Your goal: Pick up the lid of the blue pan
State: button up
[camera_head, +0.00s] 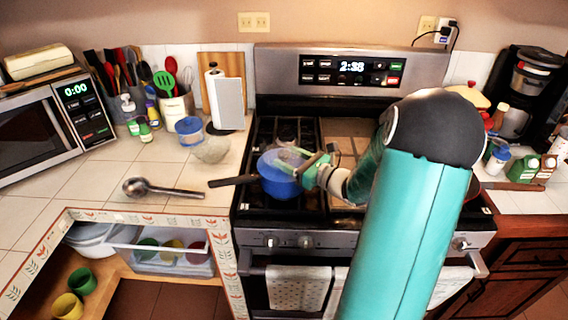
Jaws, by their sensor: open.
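The blue pan (279,187) sits on the left burners of the stove, with its dark handle (233,180) pointing left over the counter edge. A bluish, see-through lid (270,162) appears to lie on the pan. My gripper (301,157) is open at the right side of the lid, over the pan. I cannot tell whether its fingers touch the lid or its knob. The gripper hides part of the lid's middle and right side. My teal arm comes in from the lower right and covers the right part of the stove.
A metal ladle (163,189) lies on the tiled counter left of the stove. A grey bowl (211,149), a blue container (189,130) and a paper towel roll (226,101) stand behind it. Bottles (523,168) crowd the right counter. Towels (298,288) hang on the oven handle.

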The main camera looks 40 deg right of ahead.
aim_at(291, 164)
jog(key=c, duration=1.1)
jog(key=shift+c, duration=0.2)
jog(key=shift+r, duration=0.1)
jog(key=shift+r, duration=0.45)
notch_tip(291, 164, up, 2)
jog(key=shift+r, duration=0.2)
jog(key=s+a+r, duration=0.9)
jog(key=s, duration=0.1)
jog(key=shift+s+r, duration=0.3)
jog(key=shift+s, duration=0.05)
jog(key=shift+s, duration=0.1)
